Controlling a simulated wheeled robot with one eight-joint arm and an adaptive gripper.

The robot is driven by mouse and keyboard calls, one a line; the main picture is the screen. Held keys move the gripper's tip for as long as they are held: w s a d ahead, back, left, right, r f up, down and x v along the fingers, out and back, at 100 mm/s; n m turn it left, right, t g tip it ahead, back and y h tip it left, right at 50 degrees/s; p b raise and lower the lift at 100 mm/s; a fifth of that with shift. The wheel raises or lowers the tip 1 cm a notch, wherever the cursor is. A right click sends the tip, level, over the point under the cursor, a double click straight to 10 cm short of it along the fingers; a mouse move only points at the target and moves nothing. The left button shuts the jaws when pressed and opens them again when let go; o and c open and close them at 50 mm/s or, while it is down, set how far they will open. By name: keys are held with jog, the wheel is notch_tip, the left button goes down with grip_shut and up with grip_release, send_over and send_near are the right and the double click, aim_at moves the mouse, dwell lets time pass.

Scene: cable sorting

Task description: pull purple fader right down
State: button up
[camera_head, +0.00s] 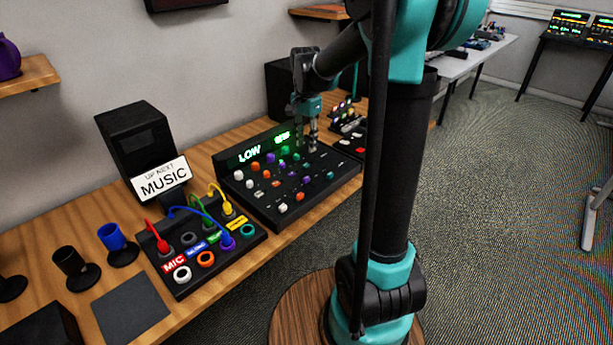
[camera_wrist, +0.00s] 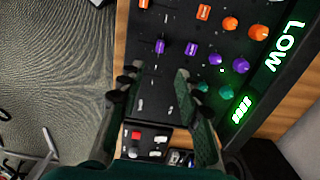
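The black mixer panel (camera_head: 262,200) lies on the wooden table with several coloured knobs and sliders. In the wrist view two purple controls that look like fader caps (camera_wrist: 190,48) and (camera_wrist: 160,46) sit side by side, just beyond my fingertips. A rounder purple knob (camera_wrist: 215,58) is to their right. Purple controls also show in the head view (camera_head: 306,180), but I cannot tell there which is the right fader. My gripper (camera_wrist: 157,72) is open and empty, its fingers spread over the panel. In the head view my gripper (camera_head: 313,146) is over the panel's far right part.
A lit LOW display (camera_head: 250,155) rises along the panel's back. A patch box (camera_head: 195,265) with coloured cables stands to the left. Another small device (camera_head: 349,120) with buttons lies beyond the panel on the right. Orange knobs (camera_wrist: 259,32) stand close to the purple controls.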

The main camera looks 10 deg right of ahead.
aim_at(306, 177)
notch_tip(306, 177, down, 14)
jog(key=shift+r, duration=0.15)
dwell(0.4)
grip_shut()
